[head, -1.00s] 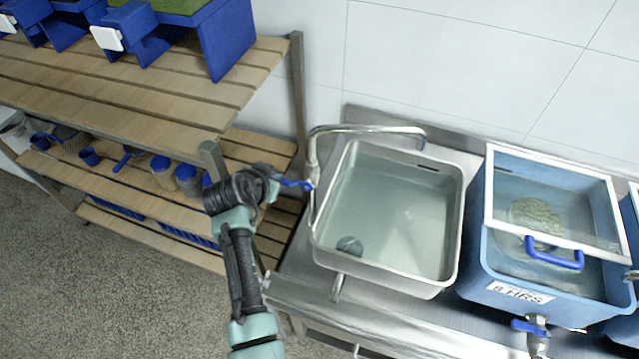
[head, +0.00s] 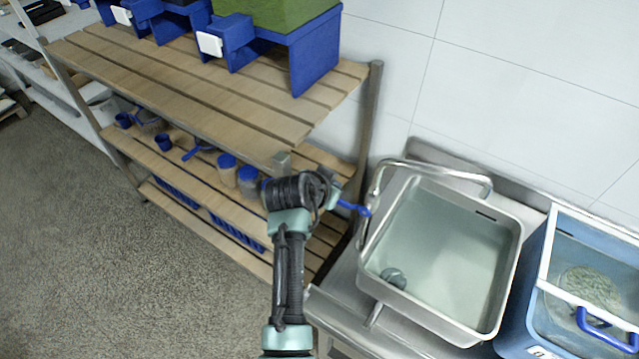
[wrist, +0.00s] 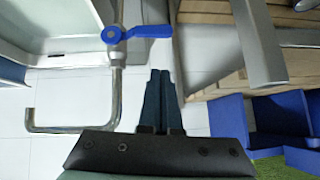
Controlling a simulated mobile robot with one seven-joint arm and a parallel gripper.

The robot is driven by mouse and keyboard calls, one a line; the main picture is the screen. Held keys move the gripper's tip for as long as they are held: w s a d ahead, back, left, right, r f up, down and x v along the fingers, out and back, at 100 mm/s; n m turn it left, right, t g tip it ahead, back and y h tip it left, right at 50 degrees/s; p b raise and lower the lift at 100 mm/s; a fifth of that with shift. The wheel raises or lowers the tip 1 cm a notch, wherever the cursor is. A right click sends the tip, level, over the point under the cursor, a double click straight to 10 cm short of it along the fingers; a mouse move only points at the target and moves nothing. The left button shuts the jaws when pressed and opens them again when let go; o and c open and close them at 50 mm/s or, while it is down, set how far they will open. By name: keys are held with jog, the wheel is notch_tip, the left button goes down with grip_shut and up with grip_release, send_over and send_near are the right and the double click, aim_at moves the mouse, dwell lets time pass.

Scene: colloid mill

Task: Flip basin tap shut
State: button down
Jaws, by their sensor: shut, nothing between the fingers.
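The basin (head: 512,285) is a steel sink with clear water in it, right of centre in the head view. Its curved chrome tap (head: 440,172) stands at the left rim. The tap's blue lever (head: 354,208) points left, sideways from the pipe, beside my gripper (head: 338,197). In the wrist view the blue lever (wrist: 148,31) sticks out to the right from the chrome pipe (wrist: 117,85). My gripper (wrist: 161,74) is shut and empty, its fingertips just below the lever in that picture, with a small gap seen between them. I see no water stream from the spout.
A wooden slatted rack (head: 200,95) with blue bins and jars stands close on the left; its metal post (head: 368,125) rises near my gripper. A blue tank (head: 575,250) stands right of the basin. The floor (head: 130,250) at left is clear.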

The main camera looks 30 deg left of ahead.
jog(key=b+v, duration=0.1)
jog(key=v, duration=0.7)
jog(key=shift+b, duration=0.35)
jog(key=shift+s+a, duration=0.1)
jog(key=w+d+r+t+y+b, duration=0.1)
jog(key=w+d+r+t, duration=0.15)
jog(key=r, duration=0.55)
jog(key=w+d+r+t+b, duration=0.1)
jog(key=d+r+t, duration=0.25)
jog(key=r, duration=0.55)
jog(key=w+d+r+t+y, duration=0.15)
jog(key=d+r, duration=0.25)
jog(key=r, duration=0.4)
jog(key=s+d+r+t+h, duration=0.1)
jog(key=s+d+r+t, duration=0.2)
jog(key=r, duration=0.4)
jog(key=s+d+r+t+h+b, duration=0.1)
jog(key=s+d+r+t, duration=0.3)
jog(key=s+r, duration=0.3)
jog(key=s+d+r+n+t+h+b, duration=0.1)
jog(key=s+d+r+t, duration=0.2)
jog(key=s+d+r, duration=0.2)
notch_tip(320, 180, up, 3)
jog(key=shift+s+d+r+t, duration=0.15)
jog(key=shift+s+d+t, duration=0.05)
jog(key=shift+d+t, duration=0.2)
